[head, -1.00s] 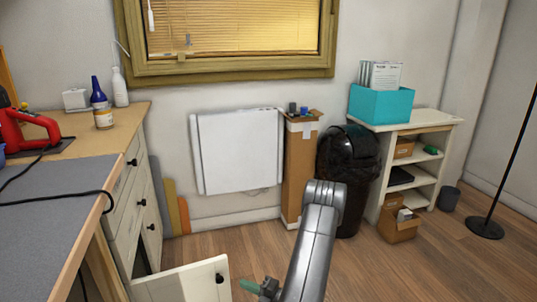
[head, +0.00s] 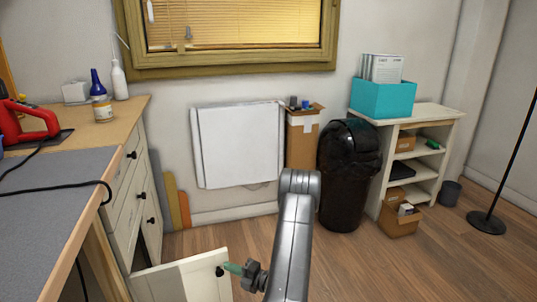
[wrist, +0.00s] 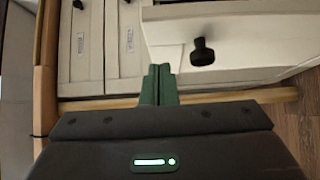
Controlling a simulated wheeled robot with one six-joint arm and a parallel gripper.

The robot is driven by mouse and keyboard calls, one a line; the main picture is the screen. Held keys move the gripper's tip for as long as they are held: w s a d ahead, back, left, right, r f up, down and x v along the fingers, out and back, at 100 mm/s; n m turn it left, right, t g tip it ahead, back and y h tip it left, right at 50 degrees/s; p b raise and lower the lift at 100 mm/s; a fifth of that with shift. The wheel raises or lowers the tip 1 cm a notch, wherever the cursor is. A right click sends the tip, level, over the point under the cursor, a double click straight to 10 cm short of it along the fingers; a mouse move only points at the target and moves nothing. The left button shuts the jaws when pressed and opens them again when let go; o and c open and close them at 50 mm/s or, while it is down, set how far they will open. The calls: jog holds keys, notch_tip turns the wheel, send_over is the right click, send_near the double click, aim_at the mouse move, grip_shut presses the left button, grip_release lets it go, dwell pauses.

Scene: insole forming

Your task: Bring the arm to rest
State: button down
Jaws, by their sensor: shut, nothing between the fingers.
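My gripper (head: 233,268) has green fingers and a dark body, and shows low in the head view at the end of my grey arm. In the wrist view its two fingers (wrist: 158,84) lie together with nothing between them. Beside them is an open white cabinet front (head: 190,283) with a black knob (head: 220,271). In the head view the fingertips overlap the knob's edge. In the wrist view the knob (wrist: 202,53) is right of the fingertips, with a gap in the picture.
A workbench with a grey mat (head: 50,190) and white drawers (head: 130,200) stands at left. A black bin (head: 347,180), a tall cardboard box (head: 301,145) and a white shelf unit (head: 425,160) stand at the back.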

jog(key=s+d+m+t+h, duration=0.1)
jog(key=s+m+t+h, duration=0.15)
jog(key=s, duration=0.55)
jog(key=s+d+f+n+y, duration=0.1)
jog(key=s+d+n, duration=0.3)
jog(key=d+n, duration=0.2)
jog(key=shift+s+d+f+p, duration=0.15)
jog(key=shift+s+d+p, duration=0.25)
jog(key=shift+d, duration=0.5)
jog(key=shift+y, duration=0.25)
